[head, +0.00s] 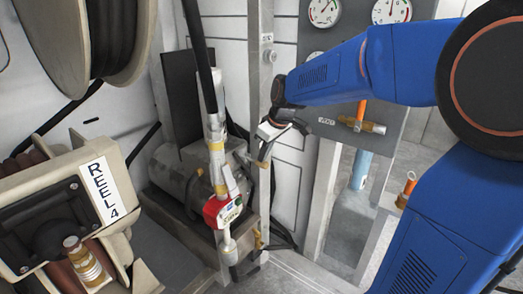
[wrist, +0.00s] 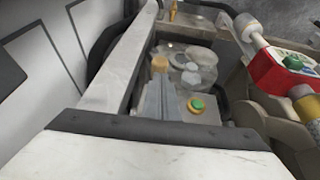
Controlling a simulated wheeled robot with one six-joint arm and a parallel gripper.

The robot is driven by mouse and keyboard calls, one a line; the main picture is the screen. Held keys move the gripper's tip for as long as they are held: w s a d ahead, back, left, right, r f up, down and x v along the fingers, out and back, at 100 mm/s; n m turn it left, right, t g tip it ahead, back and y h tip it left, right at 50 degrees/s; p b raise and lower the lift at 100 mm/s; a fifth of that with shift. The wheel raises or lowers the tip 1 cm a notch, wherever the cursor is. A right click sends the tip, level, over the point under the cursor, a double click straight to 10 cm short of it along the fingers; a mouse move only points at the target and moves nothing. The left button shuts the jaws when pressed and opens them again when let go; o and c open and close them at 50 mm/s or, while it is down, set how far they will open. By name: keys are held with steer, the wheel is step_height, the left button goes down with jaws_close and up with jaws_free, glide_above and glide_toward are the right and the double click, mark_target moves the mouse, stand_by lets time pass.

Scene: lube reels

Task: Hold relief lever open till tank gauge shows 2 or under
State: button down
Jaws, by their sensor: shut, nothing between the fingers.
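My gripper (head: 266,137) is at the upright metal post (head: 259,80) in the middle of the head view, with its jaws shut and nothing held. I cannot tell whether it touches the post. Two round dial gauges, one left (head: 323,11) and one right (head: 391,10), show at the top of the grey panel (head: 345,38). I cannot tell which is the tank gauge, nor read the values. A brass valve fitting with an orange stem (head: 361,117) sits on the panel. I cannot pick out the relief lever for certain.
A hose nozzle with a red body (head: 222,211) hangs left of the post and shows in the wrist view (wrist: 285,72). A grey pump or motor (head: 185,175) stands behind it. Reel 4 (head: 75,205) fills the lower left. A green button (wrist: 197,104) shows in the wrist view.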

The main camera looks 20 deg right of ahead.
steer(key=shift+s+d+f, duration=0.2)
steer(key=shift+s+f, duration=0.05)
steer(key=shift+f, duration=0.45)
steer(key=shift+s+d+f, duration=0.2)
steer(key=shift+s+f, duration=0.05)
steer(key=shift+f, duration=0.4)
steer(key=shift+r, duration=0.25)
stand_by(5.2)
steer(key=shift+r, duration=0.6)
